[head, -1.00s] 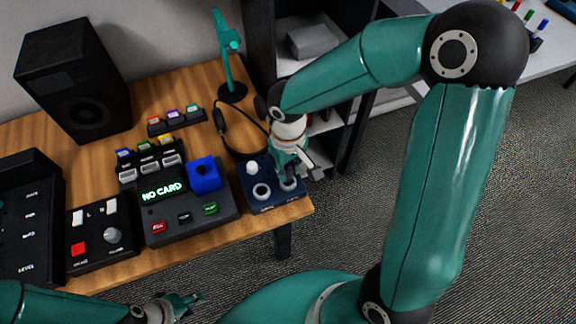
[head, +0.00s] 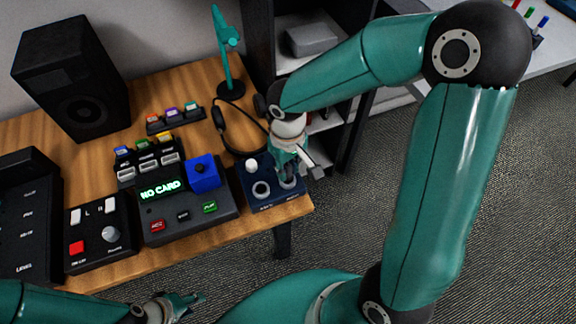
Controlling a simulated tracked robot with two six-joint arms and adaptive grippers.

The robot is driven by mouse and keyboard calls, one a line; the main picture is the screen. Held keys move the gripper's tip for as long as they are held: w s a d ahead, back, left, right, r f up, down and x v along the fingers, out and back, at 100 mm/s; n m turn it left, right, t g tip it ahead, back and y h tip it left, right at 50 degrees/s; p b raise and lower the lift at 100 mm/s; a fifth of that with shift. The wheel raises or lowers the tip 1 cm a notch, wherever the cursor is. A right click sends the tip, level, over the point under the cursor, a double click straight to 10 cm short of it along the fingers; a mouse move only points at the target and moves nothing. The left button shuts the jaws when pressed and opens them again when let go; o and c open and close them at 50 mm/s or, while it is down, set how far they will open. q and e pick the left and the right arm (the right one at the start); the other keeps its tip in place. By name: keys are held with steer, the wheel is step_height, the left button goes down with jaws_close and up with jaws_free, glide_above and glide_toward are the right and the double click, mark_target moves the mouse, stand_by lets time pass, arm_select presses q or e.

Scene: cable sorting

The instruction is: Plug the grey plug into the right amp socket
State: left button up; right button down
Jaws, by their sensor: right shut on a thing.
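The dark blue amp box (head: 255,204) sits at the table's right front corner, with a white knob (head: 251,166) and two ringed sockets on top. The left socket (head: 262,189) is in plain view and looks empty. My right gripper (head: 288,170) points down right over the right socket (head: 287,183) and partly hides it. It is shut on the grey plug, which is mostly hidden by the fingers. I cannot tell how deep the plug sits. My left gripper (head: 185,303) is low in front of the table, away from the amp, with its fingertips apart.
A box reading NO CARD (head: 160,189) with a blue block stands left of the amp. A speaker (head: 75,80) stands back left. A dark shelf is at the right.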

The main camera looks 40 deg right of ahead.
steer(key=shift+f+b, duration=0.2)
steer(key=shift+b, duration=0.25)
stand_by(1.0)
steer(key=shift+f+b, duration=0.8)
steer(key=shift+b, duration=0.15)
stand_by(0.8)
steer(key=c, duration=0.9)
jaws_free()
steer(key=shift+o, duration=0.2)
steer(key=o, duration=0.5)
steer(key=shift+c, duration=0.2)
steer(key=shift+r+p, duration=2.65)
steer(key=shift+r, duration=0.9)
